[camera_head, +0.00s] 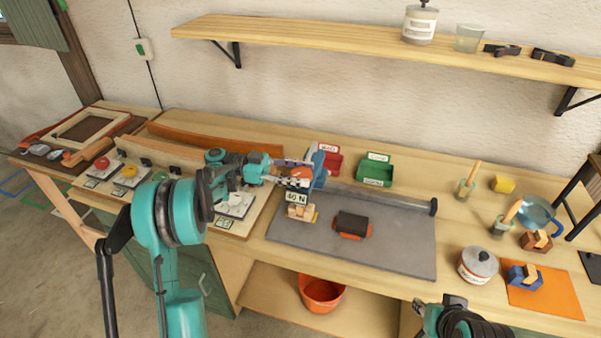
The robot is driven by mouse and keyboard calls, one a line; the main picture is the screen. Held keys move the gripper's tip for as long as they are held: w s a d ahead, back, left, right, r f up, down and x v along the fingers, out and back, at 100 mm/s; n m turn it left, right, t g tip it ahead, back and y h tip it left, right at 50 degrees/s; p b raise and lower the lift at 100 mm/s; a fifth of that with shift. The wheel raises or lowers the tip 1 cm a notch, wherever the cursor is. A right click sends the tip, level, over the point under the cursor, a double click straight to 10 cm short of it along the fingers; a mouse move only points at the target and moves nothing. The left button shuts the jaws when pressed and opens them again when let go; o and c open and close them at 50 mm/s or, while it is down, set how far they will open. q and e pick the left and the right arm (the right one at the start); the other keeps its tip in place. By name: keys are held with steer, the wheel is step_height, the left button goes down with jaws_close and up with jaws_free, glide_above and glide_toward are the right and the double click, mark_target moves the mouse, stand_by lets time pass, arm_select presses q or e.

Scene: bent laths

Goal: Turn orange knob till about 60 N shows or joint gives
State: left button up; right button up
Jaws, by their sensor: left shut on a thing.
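My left gripper (289,176) is shut on the orange knob (302,172) of the blue test stand (318,165); its fingers hide part of the knob. A small white display (296,197) below it appears to read 60 N. A pale wooden joint piece (300,212) sits under the display at the left of the grey mat (400,250); I cannot tell whether it has given. My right gripper (440,312) is at the bottom edge, away from the stand, and its fingers are too unclear to judge.
A red tray (328,160) and a green tray (376,172) stand behind the mat. The mat's right half is clear.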

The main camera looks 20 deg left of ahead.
mark_target(302, 172)
stand_by(0.5)
arm_select(q)
steer(key=o, duration=1.2)
steer(key=shift+d, duration=0.1)
steer(key=shift+c, duration=0.2)
steer(key=shift+r, duration=0.1)
step_height(302, 172, up, 10)
steer(key=shift+f, duration=0.1)
